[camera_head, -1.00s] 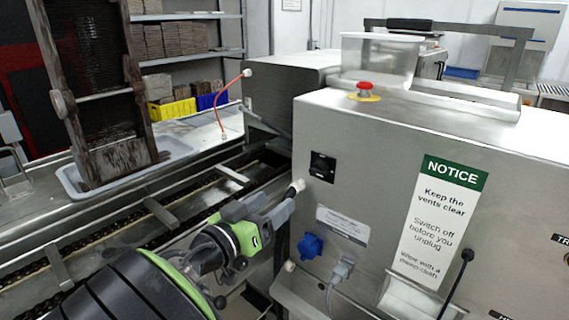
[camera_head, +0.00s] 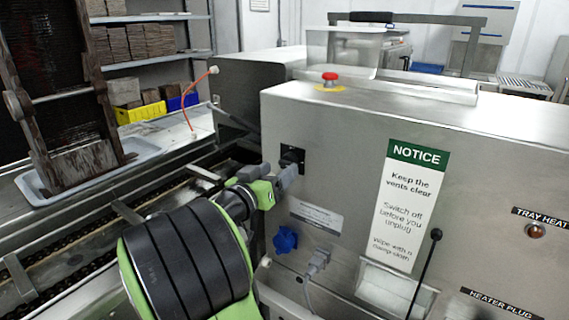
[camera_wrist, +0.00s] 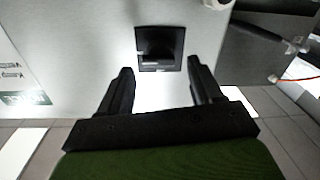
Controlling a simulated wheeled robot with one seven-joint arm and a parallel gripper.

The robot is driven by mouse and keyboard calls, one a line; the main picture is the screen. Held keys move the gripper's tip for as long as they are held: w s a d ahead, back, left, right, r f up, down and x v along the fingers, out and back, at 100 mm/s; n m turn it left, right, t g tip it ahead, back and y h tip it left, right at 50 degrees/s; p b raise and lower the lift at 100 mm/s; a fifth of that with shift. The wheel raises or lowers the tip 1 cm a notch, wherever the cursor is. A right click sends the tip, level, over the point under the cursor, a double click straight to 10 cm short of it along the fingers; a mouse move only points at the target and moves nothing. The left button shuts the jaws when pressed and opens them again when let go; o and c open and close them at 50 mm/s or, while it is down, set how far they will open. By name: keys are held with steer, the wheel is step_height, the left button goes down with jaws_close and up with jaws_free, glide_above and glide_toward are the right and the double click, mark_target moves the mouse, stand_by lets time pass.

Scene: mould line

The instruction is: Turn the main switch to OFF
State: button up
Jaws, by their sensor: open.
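The main switch (camera_head: 291,157) is a small black square on the upper left of the steel cabinet's front panel. In the wrist view the switch (camera_wrist: 160,48) sits ahead of my fingers, a dark square plate with a knob whose setting I cannot read. My gripper (camera_head: 287,172) is at the panel just below and in front of the switch, partly covering it. In the wrist view my gripper (camera_wrist: 162,82) has its two black fingers apart, with nothing between them and the switch centred beyond the tips. I cannot tell whether the fingers touch the panel.
A blue socket (camera_head: 285,239) and a grey plug (camera_head: 317,262) with its cable are below the switch. A red emergency button (camera_head: 330,79) is on the cabinet top. A black lever (camera_head: 425,270) sticks out to the right. The conveyor (camera_head: 100,235) runs at left.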

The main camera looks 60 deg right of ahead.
mark_target(285, 165)
steer(key=d, duration=0.4)
steer(key=shift+s, duration=0.2)
steer(key=c, duration=0.9)
